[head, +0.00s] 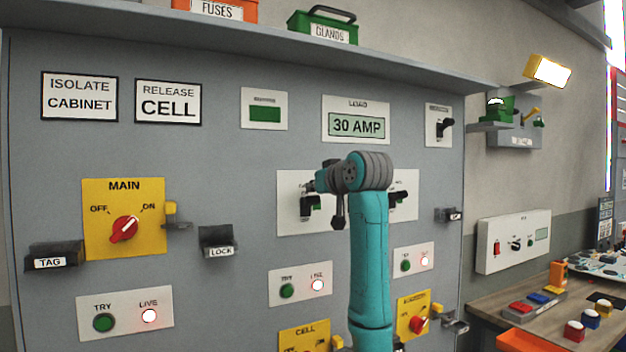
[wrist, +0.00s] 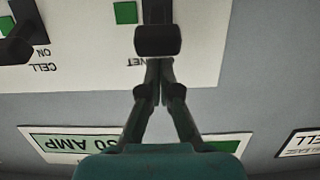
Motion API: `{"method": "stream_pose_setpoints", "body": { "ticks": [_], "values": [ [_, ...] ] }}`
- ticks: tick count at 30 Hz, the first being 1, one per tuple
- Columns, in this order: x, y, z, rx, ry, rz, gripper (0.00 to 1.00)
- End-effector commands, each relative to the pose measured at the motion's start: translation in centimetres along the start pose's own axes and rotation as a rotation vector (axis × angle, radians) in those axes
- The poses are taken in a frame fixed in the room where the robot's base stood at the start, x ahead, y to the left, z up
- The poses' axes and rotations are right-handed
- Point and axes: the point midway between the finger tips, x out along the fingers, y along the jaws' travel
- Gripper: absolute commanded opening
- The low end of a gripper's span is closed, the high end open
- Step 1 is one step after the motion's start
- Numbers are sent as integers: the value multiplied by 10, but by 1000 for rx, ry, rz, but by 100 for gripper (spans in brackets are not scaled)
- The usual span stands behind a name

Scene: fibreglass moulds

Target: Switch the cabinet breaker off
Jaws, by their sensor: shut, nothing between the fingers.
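The cabinet breaker is a black lever (wrist: 158,40) on a white plate beside a green window. The wrist view is upside down and shows part of its label, ending in "NET". In the head view the breaker (head: 311,204) is at the left of the plate, partly behind my wrist. Its lever end sits on the label side in the wrist view. My gripper (wrist: 158,63) is shut and empty, its fingertips right at the lever's end. I cannot tell whether they touch. In the head view the fingers are mostly hidden.
The cell breaker (head: 400,197) stands right of the cabinet one, its lever (wrist: 18,45) beside "ON". A load display (head: 356,125) above reads 30 AMP. The red main switch (head: 125,229) points to ON. A lock holder (head: 218,242) and tag holder (head: 53,256) jut out at left.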

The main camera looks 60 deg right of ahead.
Motion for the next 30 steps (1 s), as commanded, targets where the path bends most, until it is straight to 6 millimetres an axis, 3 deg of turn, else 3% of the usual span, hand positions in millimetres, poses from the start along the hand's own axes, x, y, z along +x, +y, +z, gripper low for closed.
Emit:
{"method": "stream_pose_setpoints", "body": {
  "ticks": [20, 30],
  "values": [
    [-3, 0, 9, 0, 24, 0, 0],
    [-9, 0, 24, 1, 214, 0, 0]
  ]
}}
